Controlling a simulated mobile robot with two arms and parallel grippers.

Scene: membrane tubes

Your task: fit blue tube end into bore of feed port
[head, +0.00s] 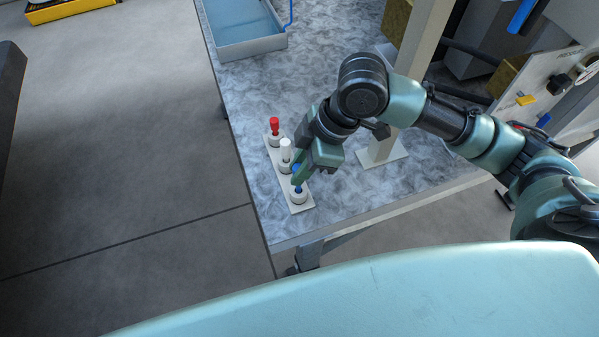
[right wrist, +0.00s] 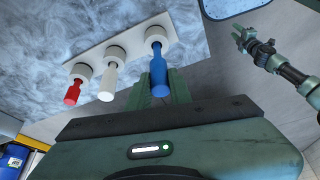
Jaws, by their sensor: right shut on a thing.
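The blue tube end (head: 297,186) stands in a white round collar at the near end of a pale strip (head: 301,208) on the bench. In the right wrist view the blue tube end (right wrist: 158,75) runs from its collar down between my green fingers. My right gripper (head: 301,174) is shut on it, and its fingers partly hide it in the head view. My left gripper (right wrist: 244,36) shows only in the right wrist view, away from the strip, with its fingers apart and empty. I cannot tell which fitting is the feed port.
A white tube end (head: 285,150) and a red tube end (head: 274,126) stand in collars on the same strip. A pale post (head: 384,145) rises right of my gripper. A panel (head: 548,95) with fittings stands at right. A blue-grey tray (head: 246,46) lies at the back.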

